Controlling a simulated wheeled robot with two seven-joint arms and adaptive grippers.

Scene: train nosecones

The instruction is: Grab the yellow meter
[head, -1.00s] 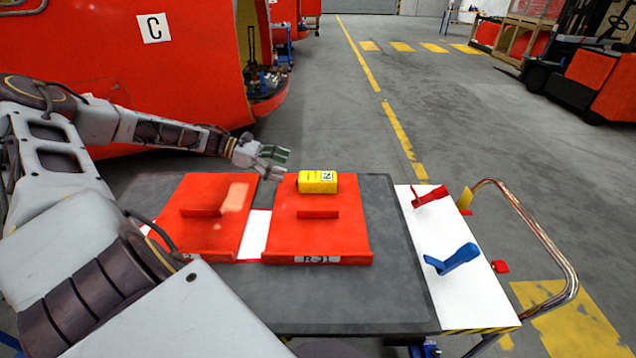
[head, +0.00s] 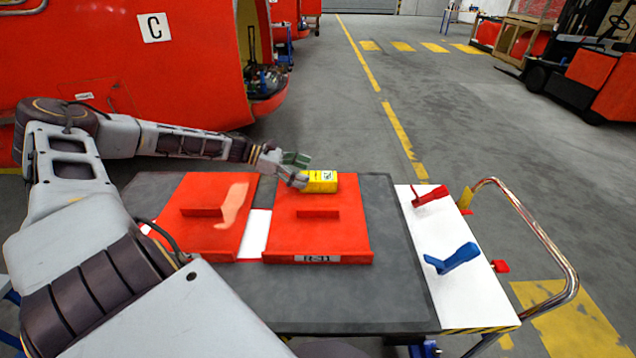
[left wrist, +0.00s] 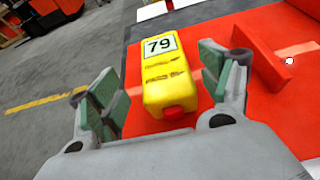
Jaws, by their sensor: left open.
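The yellow meter (head: 322,182) lies on the far part of the right red panel (head: 345,240) on the cart. In the left wrist view the yellow meter (left wrist: 167,80) has a white label reading 79 and a red end facing my gripper. My left gripper (head: 296,170) is at the meter's left end in the head view. In the left wrist view its green-padded fingers (left wrist: 158,88) are open, one on each side of the meter with gaps. My right gripper is not in view.
A second red panel (head: 196,238) lies to the left on the dark cart top (head: 395,290). A red clamp (head: 430,195) and a blue clamp (head: 453,258) are on the white strip at right. Raised red handles stand on both panels.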

